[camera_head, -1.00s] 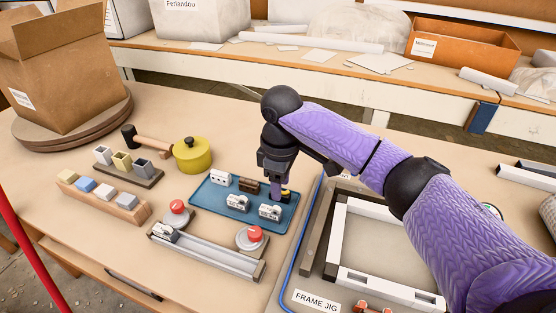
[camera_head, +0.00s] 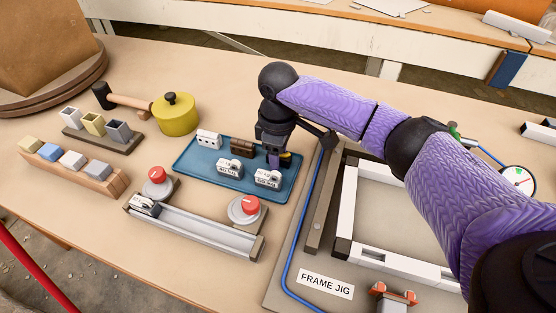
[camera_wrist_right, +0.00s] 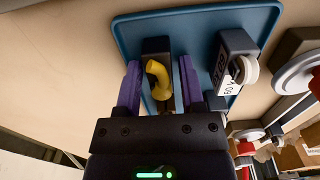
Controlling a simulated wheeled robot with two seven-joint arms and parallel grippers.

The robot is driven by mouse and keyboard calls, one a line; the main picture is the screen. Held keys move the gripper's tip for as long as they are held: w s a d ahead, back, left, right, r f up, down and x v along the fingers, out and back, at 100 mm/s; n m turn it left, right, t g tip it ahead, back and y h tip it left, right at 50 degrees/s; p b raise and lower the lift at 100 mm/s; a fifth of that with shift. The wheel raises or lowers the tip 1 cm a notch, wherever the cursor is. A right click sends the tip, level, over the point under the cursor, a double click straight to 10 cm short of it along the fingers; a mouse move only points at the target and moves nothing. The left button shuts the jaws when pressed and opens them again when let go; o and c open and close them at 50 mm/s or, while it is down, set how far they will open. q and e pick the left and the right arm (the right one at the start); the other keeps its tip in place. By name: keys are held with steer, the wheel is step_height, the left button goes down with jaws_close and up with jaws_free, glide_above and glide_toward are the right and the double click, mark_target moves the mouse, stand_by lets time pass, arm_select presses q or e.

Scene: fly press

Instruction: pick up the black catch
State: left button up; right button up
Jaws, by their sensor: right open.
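The black catch (camera_wrist_right: 157,47), a dark block with a curved yellow lever (camera_wrist_right: 158,80), lies between the two purple fingers of my right gripper (camera_wrist_right: 160,85) in the right wrist view. The fingers are apart, one on each side of it; I cannot tell whether they touch it. In the head view the right gripper (camera_head: 275,160) points down over the blue tray (camera_head: 188,171). There the catch is mostly hidden behind the fingers, with a bit of yellow (camera_head: 286,156) showing. My left gripper is not in view.
In front is a rail with red knobs (camera_head: 249,204). The frame jig (camera_head: 326,283) lies to the right, a yellow pot (camera_head: 175,115) left.

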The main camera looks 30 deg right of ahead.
steer(key=c, duration=0.4)
jaws_close()
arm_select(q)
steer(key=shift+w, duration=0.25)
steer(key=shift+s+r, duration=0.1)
arm_select(e)
steer(key=shift+r, duration=0.2)
